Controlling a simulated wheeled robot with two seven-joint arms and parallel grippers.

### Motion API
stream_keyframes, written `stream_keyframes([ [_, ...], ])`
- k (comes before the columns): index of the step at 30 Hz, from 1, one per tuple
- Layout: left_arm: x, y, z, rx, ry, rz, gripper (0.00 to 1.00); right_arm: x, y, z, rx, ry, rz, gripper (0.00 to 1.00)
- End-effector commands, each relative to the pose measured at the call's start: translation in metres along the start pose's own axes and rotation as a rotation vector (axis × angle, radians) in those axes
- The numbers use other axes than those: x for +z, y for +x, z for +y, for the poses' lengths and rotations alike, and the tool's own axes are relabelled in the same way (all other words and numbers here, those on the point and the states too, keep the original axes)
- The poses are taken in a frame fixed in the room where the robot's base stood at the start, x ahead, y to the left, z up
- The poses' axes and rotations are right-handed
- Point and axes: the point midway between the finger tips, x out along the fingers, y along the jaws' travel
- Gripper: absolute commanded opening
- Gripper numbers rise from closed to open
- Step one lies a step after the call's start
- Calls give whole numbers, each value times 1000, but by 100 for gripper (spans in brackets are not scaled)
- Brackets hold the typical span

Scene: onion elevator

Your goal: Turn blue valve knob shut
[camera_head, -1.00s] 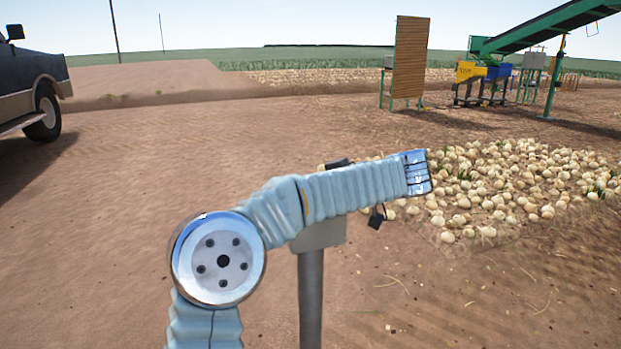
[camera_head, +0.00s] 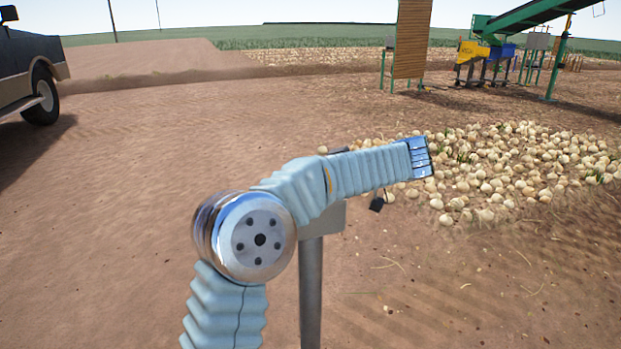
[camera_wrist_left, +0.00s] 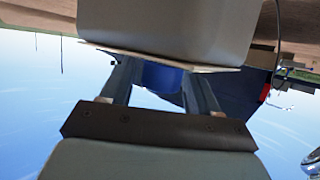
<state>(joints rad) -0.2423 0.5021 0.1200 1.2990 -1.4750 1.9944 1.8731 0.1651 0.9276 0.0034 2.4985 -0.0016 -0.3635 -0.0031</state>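The blue valve knob (camera_wrist_left: 163,78) shows in the left wrist view, under the edge of a grey box (camera_wrist_left: 170,30). My left gripper (camera_wrist_left: 160,70) has one finger on each side of the knob. Both fingers appear to touch its sides, and the box hides the fingertips. In the head view, a grey box (camera_head: 333,221) on a metal post (camera_head: 311,290) stands behind my left arm. My right gripper is in no view.
A dark truck (camera_head: 28,62) stands at the left. A pile of onions (camera_head: 500,170) lies on the ground at the right. A wooden panel (camera_head: 412,40), a yellow container (camera_head: 472,52) and a green conveyor (camera_head: 530,25) stand farther back. The dirt around the post is open.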

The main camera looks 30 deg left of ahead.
Motion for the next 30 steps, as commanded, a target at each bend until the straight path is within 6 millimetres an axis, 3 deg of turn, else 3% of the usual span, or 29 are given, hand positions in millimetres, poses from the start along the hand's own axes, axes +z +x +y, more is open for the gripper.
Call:
stream_keyframes([
  [9, -1, -1, 0, 0, 0, 1, 67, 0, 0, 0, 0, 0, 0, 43],
  [13, -1, -13, 0, 3, 1, 0, 67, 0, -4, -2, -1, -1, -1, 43],
  [24, -4, -99, 0, 4, -1, 4, 67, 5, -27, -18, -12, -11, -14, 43],
  [30, -2, -130, 0, 1, -1, 2, 67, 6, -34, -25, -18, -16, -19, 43],
])
